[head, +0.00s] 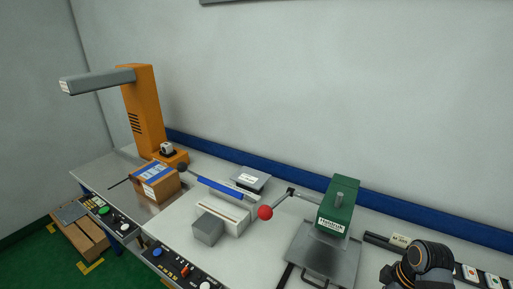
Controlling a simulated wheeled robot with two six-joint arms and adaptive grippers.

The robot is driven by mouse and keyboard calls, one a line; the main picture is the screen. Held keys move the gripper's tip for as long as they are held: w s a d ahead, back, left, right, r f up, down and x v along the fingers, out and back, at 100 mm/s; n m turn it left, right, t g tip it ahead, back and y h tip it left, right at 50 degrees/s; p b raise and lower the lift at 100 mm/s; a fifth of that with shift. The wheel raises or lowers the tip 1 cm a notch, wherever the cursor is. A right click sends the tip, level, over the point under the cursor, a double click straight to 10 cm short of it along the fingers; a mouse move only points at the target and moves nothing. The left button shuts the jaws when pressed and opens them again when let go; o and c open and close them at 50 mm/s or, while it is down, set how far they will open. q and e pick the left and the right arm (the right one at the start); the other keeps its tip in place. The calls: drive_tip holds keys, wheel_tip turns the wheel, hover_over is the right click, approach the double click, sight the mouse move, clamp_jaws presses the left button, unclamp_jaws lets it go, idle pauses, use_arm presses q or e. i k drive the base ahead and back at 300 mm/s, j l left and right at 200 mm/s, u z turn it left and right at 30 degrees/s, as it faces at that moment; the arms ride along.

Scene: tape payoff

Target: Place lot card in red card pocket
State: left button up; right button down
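At the lower right, a dark strip carries several small white tiles with coloured marks; one tile (470,272) has a reddish mark. They are too small to tell whether one is the red card pocket. A small pale label with dark lettering (400,240) lies on a dark bar near them; I cannot tell whether it is the lot card. A black joint of my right arm with orange rings stands in front of this area and hides part of it. Neither of my grippers shows.
A green press (338,208) on a grey plate has a red-knobbed lever (265,212). Left of it are a grey fixture with a blue bar (220,189), a taped carton (155,184) and an orange post (142,110). Button panels (180,268) line the front edge.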

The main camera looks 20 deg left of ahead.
sight(136, 182)
drive_tip(key=k+u, duration=0.1)
drive_tip(key=u, duration=1.25)
drive_tip(key=i+j+u, duration=0.25)
drive_tip(key=i, duration=0.15)
drive_tip(key=i+u, duration=0.3)
drive_tip(key=i+j, duration=0.05)
